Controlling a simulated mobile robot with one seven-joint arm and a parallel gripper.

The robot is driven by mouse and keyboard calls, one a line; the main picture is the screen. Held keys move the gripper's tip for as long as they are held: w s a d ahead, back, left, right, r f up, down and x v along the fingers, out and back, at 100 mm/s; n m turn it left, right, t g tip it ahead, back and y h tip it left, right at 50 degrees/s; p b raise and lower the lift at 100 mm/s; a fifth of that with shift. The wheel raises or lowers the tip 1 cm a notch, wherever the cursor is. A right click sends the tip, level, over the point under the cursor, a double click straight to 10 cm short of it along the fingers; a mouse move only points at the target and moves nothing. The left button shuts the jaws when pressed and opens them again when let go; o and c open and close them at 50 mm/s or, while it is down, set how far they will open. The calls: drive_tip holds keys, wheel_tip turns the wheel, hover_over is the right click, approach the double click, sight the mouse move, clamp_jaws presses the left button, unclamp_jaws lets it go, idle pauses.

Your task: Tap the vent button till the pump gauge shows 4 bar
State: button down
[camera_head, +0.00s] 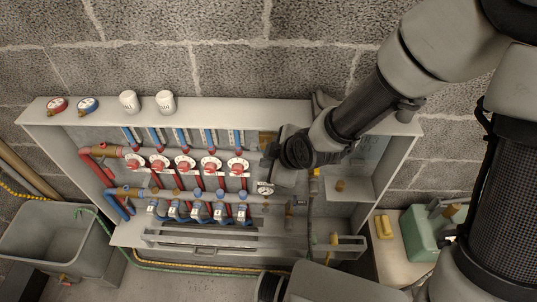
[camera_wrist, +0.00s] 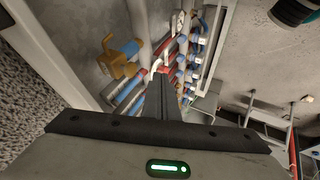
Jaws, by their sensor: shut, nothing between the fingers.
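A small round white-faced gauge (camera_head: 265,188) sits at the right end of the manifold in the head view. Its needle and numbers are too small to read. My gripper (camera_head: 266,166) is just above that gauge, shut and empty, in front of the cabinet. In the wrist view my closed fingers (camera_wrist: 160,84) point into the cabinet towards the pipes. I cannot make out the vent button in either view; my gripper hides part of the area around the gauge. I cannot tell whether my fingertips touch anything.
The open grey cabinet (camera_head: 234,105) holds red-knobbed valves (camera_head: 185,163) and blue-capped fittings (camera_head: 197,211). A brass valve (camera_wrist: 122,57) is left of my fingers. A sink (camera_head: 45,235) is left; a green canister (camera_head: 428,232) is right.

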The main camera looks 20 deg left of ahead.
drive_tip(key=w, duration=0.2)
drive_tip(key=w+a, duration=0.1)
drive_tip(key=shift+w+r, duration=0.25)
drive_tip(key=shift+w, duration=0.05)
drive_tip(key=shift+w+a, duration=0.25)
drive_tip(key=shift+w, duration=0.65)
drive_tip(key=shift+w+r, duration=0.1)
